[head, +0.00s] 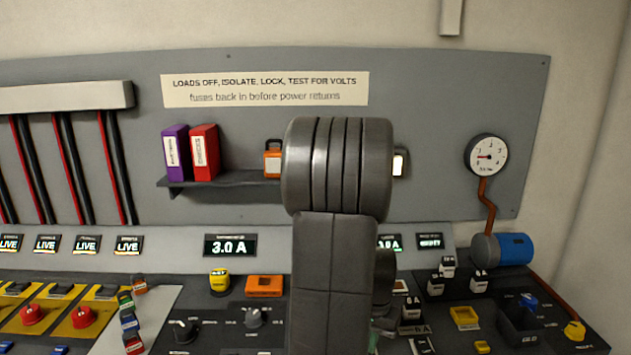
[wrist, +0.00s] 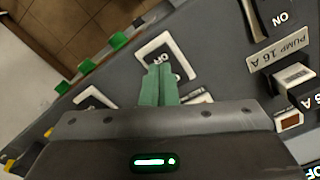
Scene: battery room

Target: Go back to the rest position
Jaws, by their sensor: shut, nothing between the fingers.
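My gripper (wrist: 158,88) shows in the wrist view as two green fingers closed together with nothing between them. Its tips lie over a white-outlined square marking (wrist: 187,50) on the dark panel. I cannot tell whether they touch it. In the head view my grey arm fills the middle and hides most of the gripper and the panel behind it.
In the head view, a shelf (head: 235,184) holds binders behind my arm. A gauge (head: 486,156) and blue motor (head: 514,248) stand right.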

